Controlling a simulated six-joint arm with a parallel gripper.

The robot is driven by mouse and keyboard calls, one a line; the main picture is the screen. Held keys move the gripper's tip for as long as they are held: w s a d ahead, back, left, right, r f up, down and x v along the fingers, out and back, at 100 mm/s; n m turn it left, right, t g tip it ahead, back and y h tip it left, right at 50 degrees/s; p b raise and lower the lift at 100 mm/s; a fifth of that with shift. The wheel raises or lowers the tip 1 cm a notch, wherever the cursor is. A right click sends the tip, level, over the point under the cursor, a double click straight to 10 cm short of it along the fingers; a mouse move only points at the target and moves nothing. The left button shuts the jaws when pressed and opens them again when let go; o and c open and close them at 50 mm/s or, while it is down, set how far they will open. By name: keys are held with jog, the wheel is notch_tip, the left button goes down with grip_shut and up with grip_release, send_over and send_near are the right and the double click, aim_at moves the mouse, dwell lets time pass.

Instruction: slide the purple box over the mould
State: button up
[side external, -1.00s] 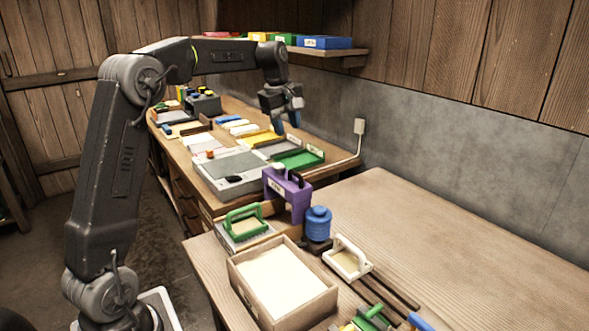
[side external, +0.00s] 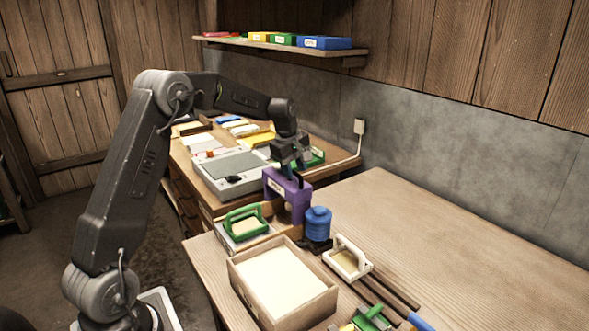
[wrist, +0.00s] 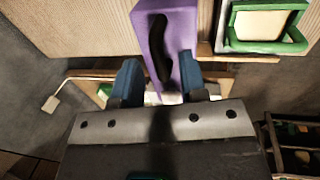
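The purple box (side external: 285,194) stands upright at the near end of the far bench, with a white label and a round opening in its side. In the wrist view the purple box (wrist: 185,35) has a long dark slot or handle on top. My gripper (side external: 286,174) is just above the box in the side view. In the wrist view my gripper (wrist: 159,65) has its two blue fingers spread apart, with part of the box between and beyond them. I see no clear grip on it. I cannot tell which item is the mould.
A blue ribbed cylinder (side external: 318,223) on a dark base stands close right of the box. A green-handled tool (side external: 243,223), a white-handled tool (side external: 346,257) and a wooden tray (side external: 320,306) are nearby. The near bench's right side is clear. A shelf (side external: 265,44) hangs behind.

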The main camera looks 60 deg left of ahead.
jog(key=shift+f, duration=0.2)
grip_shut()
dwell(0.3)
